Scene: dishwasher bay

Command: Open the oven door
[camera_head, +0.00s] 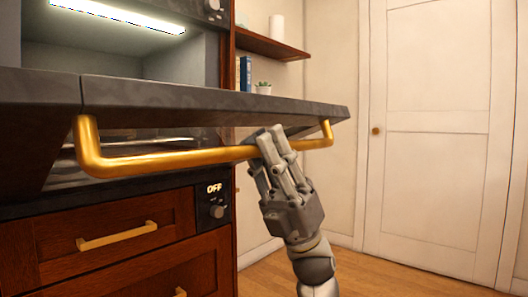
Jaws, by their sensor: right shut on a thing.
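The oven door (200,96) is a dark grey slab swung out from the cabinet, lying about level and seen nearly edge-on. A lit oven cavity (110,58) shows open behind and above it. The gold bar handle (180,158) is on the underside of the door. My right gripper (267,148) comes up from below, shut on the handle right of its middle. Its fingers hide part of the bar. My left gripper is not in view.
Below the door are a rack (145,142), a control panel with a knob (217,211) reading OFF, and brown drawers (110,232) with gold pulls. A wooden shelf (272,45) is behind. A white room door (430,130) and open wooden floor (385,278) are at right.

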